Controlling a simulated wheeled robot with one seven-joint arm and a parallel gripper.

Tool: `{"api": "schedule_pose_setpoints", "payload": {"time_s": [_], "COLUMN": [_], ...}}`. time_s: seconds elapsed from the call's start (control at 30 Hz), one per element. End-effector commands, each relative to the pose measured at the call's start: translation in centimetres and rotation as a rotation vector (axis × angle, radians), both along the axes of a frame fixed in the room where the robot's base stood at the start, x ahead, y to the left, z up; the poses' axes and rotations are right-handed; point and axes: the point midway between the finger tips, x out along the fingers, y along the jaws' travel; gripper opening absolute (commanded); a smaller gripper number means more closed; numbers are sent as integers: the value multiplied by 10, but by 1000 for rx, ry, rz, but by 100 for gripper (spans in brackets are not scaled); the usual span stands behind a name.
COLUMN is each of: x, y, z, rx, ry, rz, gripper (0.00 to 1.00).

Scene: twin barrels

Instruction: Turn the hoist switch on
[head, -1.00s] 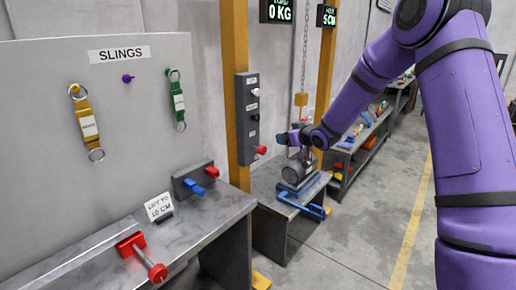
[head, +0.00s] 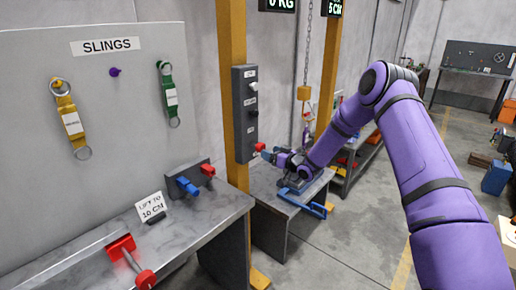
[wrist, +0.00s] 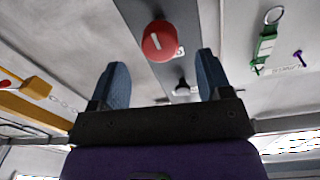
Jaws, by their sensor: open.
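The grey control box (head: 245,115) is mounted on a yellow post, with several small controls in a column and a red knob (head: 260,147) at its lower end. In the wrist view the red knob (wrist: 160,42) is round with a white line on its face. My gripper (head: 268,153) is just right of the knob in the head view. In the wrist view my gripper (wrist: 160,78) is open and empty, its two blue fingers spread either side of the knob's line, with the knob beyond the fingertips. Touching does not show.
A low grey bench (head: 262,185) with a blue-framed device stands below my gripper. The hoist chain hangs with a yellow block (head: 303,93) behind. At left are the slings board (head: 110,120) and a workbench (head: 215,208) with red and blue clamps.

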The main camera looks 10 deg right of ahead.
Motion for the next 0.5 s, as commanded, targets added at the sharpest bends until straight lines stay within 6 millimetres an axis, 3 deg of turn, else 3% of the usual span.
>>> {"api": "schedule_pose_setpoints", "payload": {"time_s": [0.3, 0.5], "x": [45, 60], "y": [31, 41], "z": [0, 0], "rx": [0, -1], "ry": [0, 1], "rz": [0, -1], "gripper": [72, 72]}}
